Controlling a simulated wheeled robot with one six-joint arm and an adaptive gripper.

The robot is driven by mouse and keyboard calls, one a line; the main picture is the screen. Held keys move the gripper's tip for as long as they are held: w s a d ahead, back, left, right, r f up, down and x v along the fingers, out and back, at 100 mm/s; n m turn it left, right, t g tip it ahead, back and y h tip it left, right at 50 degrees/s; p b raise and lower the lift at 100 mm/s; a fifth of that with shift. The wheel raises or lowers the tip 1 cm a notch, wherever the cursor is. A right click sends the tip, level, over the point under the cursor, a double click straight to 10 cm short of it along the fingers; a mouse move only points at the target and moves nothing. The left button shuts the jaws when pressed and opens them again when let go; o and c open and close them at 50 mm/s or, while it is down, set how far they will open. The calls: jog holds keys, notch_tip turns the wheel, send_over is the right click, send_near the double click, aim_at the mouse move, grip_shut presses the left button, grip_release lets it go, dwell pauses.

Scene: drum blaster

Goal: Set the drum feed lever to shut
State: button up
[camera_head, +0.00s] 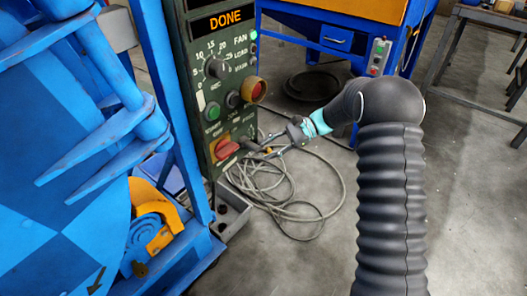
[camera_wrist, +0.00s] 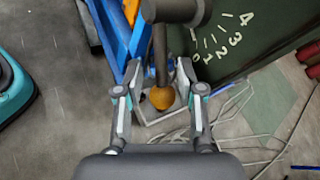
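The drum feed lever (camera_wrist: 161,55) shows in the wrist view as a dark rod with an orange ball knob (camera_wrist: 162,98), coming off a dark hub beside a white scale of 0 to 4 on the green panel. It lies on the 0 side of the scale; I cannot tell the exact mark it points to. My gripper (camera_wrist: 158,72) is open, with one finger on each side of the rod and knob and gaps visible between. In the head view my gripper (camera_head: 282,143) is at the panel's lower right side, where the lever is small and partly hidden.
The green control panel (camera_head: 205,85) carries a DONE display, dials, buttons and a red rotary switch (camera_head: 226,149). Blue machine framing (camera_head: 170,90) stands left of it. Coiled cables (camera_head: 300,205) lie on the floor below.

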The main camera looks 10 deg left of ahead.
jog(key=v, duration=1)
jog(key=shift+d, duration=0.1)
